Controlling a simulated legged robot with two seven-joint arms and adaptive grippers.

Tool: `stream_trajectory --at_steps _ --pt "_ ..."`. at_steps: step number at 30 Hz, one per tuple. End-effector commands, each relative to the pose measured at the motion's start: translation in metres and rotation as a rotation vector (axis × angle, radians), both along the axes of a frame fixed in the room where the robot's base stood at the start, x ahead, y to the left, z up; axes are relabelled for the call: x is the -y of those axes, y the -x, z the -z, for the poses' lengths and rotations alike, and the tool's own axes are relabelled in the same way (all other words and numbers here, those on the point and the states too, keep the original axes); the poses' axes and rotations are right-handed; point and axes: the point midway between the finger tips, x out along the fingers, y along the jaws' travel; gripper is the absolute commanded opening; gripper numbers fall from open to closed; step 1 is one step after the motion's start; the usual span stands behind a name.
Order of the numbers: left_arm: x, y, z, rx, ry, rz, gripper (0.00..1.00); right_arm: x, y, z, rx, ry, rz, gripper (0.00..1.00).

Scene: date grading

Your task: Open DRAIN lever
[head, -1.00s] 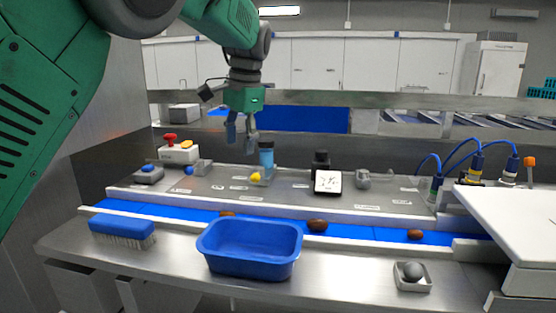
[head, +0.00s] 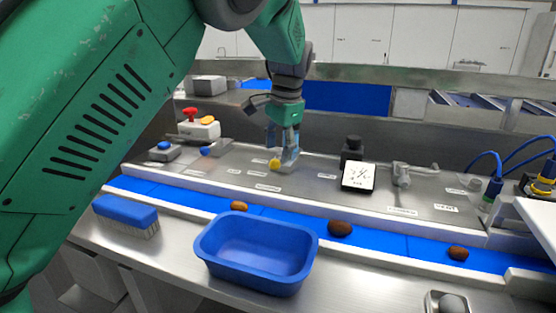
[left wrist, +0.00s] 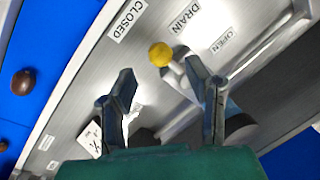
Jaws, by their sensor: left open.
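The DRAIN lever has a round yellow knob (head: 274,163) and stands on the steel panel behind the belt. In the left wrist view the yellow knob (left wrist: 160,54) lies near the DRAIN label (left wrist: 185,14), between the CLOSED label (left wrist: 127,20) and the OPEN label (left wrist: 222,42), on the CLOSED side. My left gripper (head: 281,146) points down just above the lever, open and empty. In the left wrist view its fingers (left wrist: 160,78) are spread, with the knob between and beyond their tips. I cannot tell whether they touch it. My right gripper is not in view.
A blue bin (head: 257,250) and a blue brush (head: 126,213) stand on the near ledge. Dates such as one dark date (head: 340,229) lie on the blue belt. A black-and-white dial (head: 358,177) and a grey fitting (head: 401,173) stand right of the lever; a red-button box (head: 200,127) stands left.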

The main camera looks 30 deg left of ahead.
Motion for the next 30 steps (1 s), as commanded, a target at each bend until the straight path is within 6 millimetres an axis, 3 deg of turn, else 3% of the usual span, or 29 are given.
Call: stream_trajectory --at_steps 3,9,19,20,23,30 --pt "-0.004 0.0 0.019 -0.002 0.0 0.0 0.44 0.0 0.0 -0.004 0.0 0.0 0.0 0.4" --pt "-0.007 -0.002 0.038 0.0 0.0 0.0 0.44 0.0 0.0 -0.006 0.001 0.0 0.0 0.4" --pt "-0.007 -0.002 0.042 0.001 0.0 0.0 0.44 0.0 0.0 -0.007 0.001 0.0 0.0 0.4" --pt "-0.007 -0.002 0.042 0.001 0.0 0.0 0.37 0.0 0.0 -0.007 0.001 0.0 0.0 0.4" --pt "-0.007 -0.002 0.042 0.001 0.0 0.0 0.02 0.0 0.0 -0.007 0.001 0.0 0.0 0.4" --pt "-0.007 -0.003 0.041 0.001 0.0 0.0 0.0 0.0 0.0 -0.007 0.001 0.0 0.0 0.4"
